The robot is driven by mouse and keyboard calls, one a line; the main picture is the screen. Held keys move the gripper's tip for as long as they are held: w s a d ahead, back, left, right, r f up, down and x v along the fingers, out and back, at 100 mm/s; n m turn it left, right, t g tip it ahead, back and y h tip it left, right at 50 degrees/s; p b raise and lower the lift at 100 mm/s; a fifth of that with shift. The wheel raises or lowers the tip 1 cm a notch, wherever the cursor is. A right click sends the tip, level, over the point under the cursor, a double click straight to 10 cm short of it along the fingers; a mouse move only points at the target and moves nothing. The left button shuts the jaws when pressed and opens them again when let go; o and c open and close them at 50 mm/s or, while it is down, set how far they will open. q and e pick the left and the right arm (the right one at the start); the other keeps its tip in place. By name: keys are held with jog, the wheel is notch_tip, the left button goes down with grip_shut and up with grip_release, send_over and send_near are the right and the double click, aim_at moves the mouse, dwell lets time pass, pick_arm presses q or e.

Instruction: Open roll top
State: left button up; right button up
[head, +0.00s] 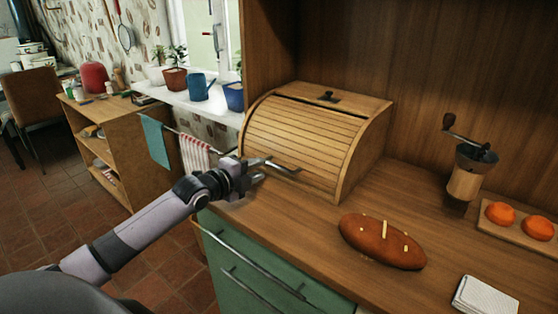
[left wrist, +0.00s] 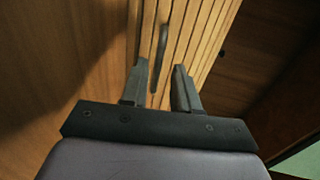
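The wooden bread box's roll top (head: 300,136) is a curved, slatted cover, and it is down over the front. Its dark bar handle (head: 283,167) sits low on the front slats. My left gripper (head: 262,170) is at the left end of this handle in the head view. In the left wrist view, my left gripper (left wrist: 161,82) has its two fingers apart. The handle (left wrist: 162,44) shows ahead of the gap between them, against the slats (left wrist: 193,38). I cannot tell whether a finger touches it. My right gripper is not in view.
A brown loaf (head: 383,241) lies on the wooden counter (head: 300,222) in front of the box. A grinder (head: 468,172), a board with orange-red round items (head: 518,226) and a folded white cloth (head: 485,296) are to the right. Green drawers (head: 250,270) with bar handles are below.

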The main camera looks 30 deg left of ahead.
aim_at(270, 164)
pick_arm(q)
jog(key=shift+x, duration=3.3)
jog(key=shift+d, duration=0.1)
grip_shut()
